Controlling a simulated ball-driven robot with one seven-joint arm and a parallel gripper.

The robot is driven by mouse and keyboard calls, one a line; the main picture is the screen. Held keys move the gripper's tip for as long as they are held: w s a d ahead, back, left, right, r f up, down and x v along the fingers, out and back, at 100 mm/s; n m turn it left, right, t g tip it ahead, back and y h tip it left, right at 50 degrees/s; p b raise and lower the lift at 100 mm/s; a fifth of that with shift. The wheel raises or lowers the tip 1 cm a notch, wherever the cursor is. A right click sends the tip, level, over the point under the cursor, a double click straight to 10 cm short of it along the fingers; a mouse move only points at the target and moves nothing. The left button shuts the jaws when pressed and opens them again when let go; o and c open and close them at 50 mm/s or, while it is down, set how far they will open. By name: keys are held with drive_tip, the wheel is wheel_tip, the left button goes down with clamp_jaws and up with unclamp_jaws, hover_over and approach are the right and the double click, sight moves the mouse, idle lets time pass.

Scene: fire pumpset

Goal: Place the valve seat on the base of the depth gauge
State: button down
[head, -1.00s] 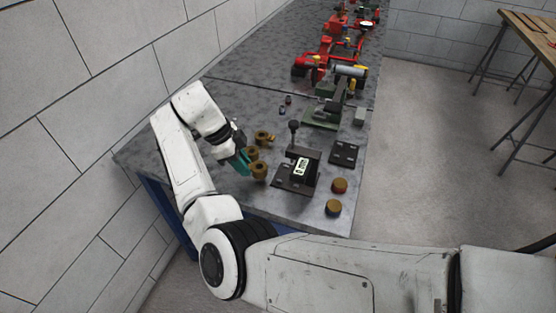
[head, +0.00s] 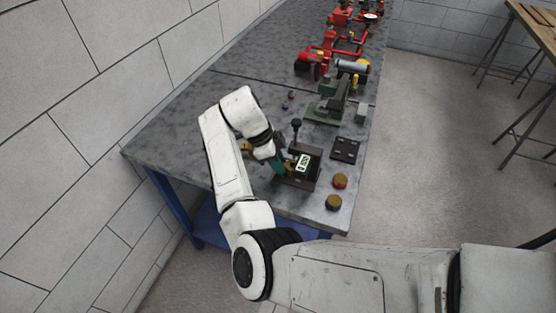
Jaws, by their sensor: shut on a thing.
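The depth gauge (head: 303,163) stands near the front of the grey bench, a dark device with a lit display and a dark base plate. A black-knobbed lever (head: 296,125) rises at its far left side. My gripper (head: 283,165), with teal fingers, is at the left side of the gauge, close to its base. It is shut on a small brass valve seat (head: 289,166), which is partly hidden by the fingers. I cannot tell whether the valve seat touches the base. Another brass part (head: 246,147) shows partly behind my arm.
Two brass-and-red round parts (head: 340,181) (head: 333,202) lie right of the gauge near the bench edge. A black plate with holes (head: 345,150) and a green-based press (head: 325,110) stand beyond. Red pump parts (head: 320,58) fill the far end.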

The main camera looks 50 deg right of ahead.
drive_tip(key=shift+f, duration=0.2)
drive_tip(key=c, duration=1)
unclamp_jaws()
drive_tip(key=shift+o, duration=0.2)
drive_tip(key=shift+r, duration=0.1)
drive_tip(key=shift+r, duration=0.2)
drive_tip(key=shift+w+a+r, duration=0.15)
drive_tip(key=shift+w+r, duration=0.05)
drive_tip(key=shift+r, duration=0.05)
drive_tip(key=b+v, duration=0.2)
drive_tip(key=v, duration=0.9)
drive_tip(key=shift+r, duration=0.1)
